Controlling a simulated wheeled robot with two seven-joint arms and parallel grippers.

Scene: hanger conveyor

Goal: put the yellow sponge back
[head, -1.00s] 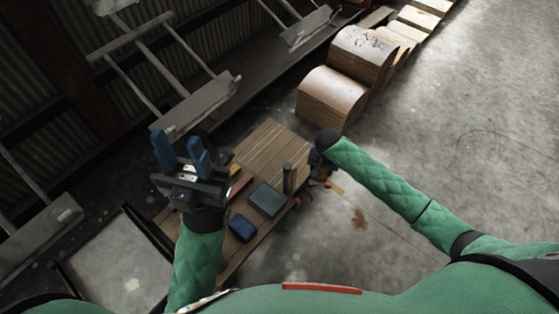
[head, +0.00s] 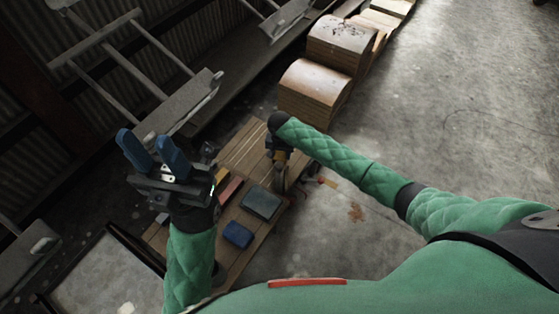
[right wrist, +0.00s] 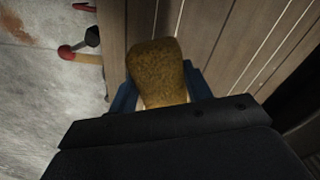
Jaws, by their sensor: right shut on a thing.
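In the right wrist view, the yellow sponge (right wrist: 158,70) is a worn, mustard-coloured block between the blue fingers of my right gripper (right wrist: 157,92). The gripper is shut on it, over wooden planks. In the head view my right gripper (head: 280,158) is small and dark above the right edge of the wooden table (head: 240,152); the sponge is hard to make out there. My left gripper (head: 146,140) is raised at the left with its two blue fingers apart and nothing between them.
On the table lie a dark blue block (head: 238,235), a grey-green pad (head: 261,203) and a red item (head: 231,190). Curved wooden stacks (head: 314,90) stand beyond it. Metal hanger frames (head: 180,105) hang at upper left. Concrete floor is open at the right.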

